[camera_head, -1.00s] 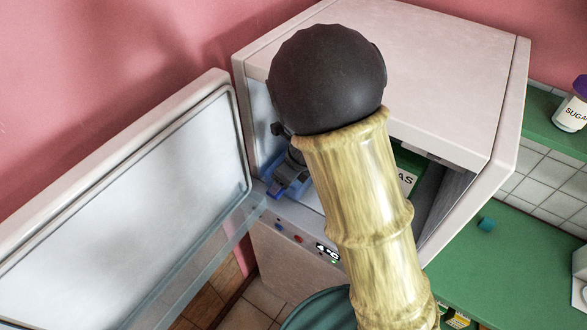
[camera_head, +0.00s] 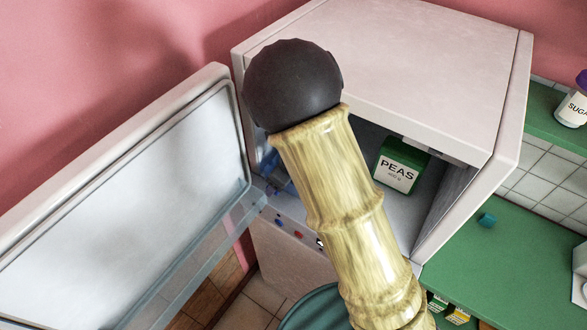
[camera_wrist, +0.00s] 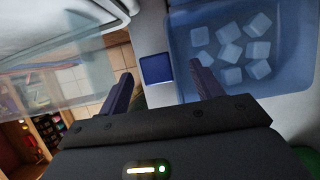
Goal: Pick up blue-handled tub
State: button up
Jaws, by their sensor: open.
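The blue-handled tub (camera_wrist: 217,75) is a translucent blue container holding several ice cubes, at the upper right of the wrist view. Its solid blue handle (camera_wrist: 156,69) sticks out to the left. My gripper (camera_wrist: 160,70) is open, with one dark finger on each side of the handle in the picture. I cannot tell how far ahead of the fingertips the handle is. In the head view only a little of the blue tub (camera_head: 272,165) shows inside the open cabinet, and my arm hides the rest.
The white cabinet (camera_head: 420,60) stands open, with its door (camera_head: 130,195) swung to the left. A green PEAS box (camera_head: 398,168) stands inside, right of my arm. A green counter (camera_head: 500,265) lies at the right.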

jog(key=shift+a+f, duration=0.15)
jog(key=shift+f, duration=0.5)
jog(key=shift+a+f, duration=0.2)
jog(key=shift+f, duration=0.1)
jog(key=shift+c, duration=0.3)
jog(key=c, duration=1.2)
jog(key=shift+c, duration=0.2)
